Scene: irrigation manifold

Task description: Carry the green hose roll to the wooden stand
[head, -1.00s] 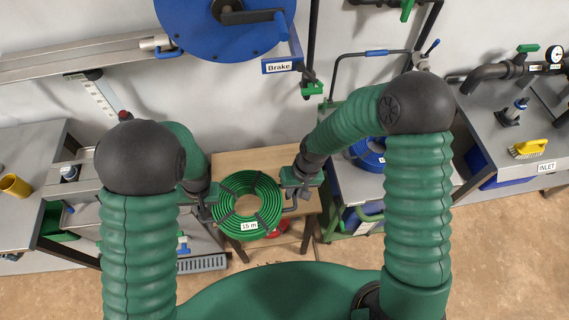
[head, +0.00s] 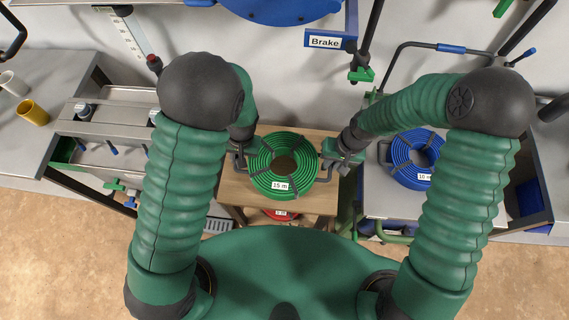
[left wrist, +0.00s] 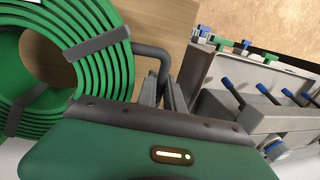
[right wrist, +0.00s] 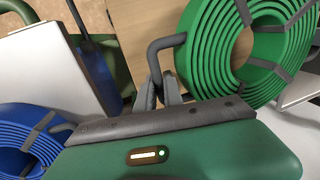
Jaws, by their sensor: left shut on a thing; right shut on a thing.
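The green hose roll (head: 262,181), labelled 15 m, has grey straps and a bent grey handle on each side. In the head view it lies over the top of the wooden stand (head: 234,188); I cannot tell if it touches. My left gripper (head: 241,152) is shut on the left handle, which shows in the left wrist view (left wrist: 152,50). My right gripper (head: 340,158) is shut on the right handle, which shows in the right wrist view (right wrist: 162,45). The roll looks about level. It covers the middle of the stand top.
A red roll (head: 281,214) sits low in the stand. A blue hose roll (head: 408,176), labelled 10 m, lies on a grey surface to the right. A grey bench with a trough (head: 95,160) stands at left. The Brake sign (head: 325,42) and blue reel (head: 275,8) are at the back.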

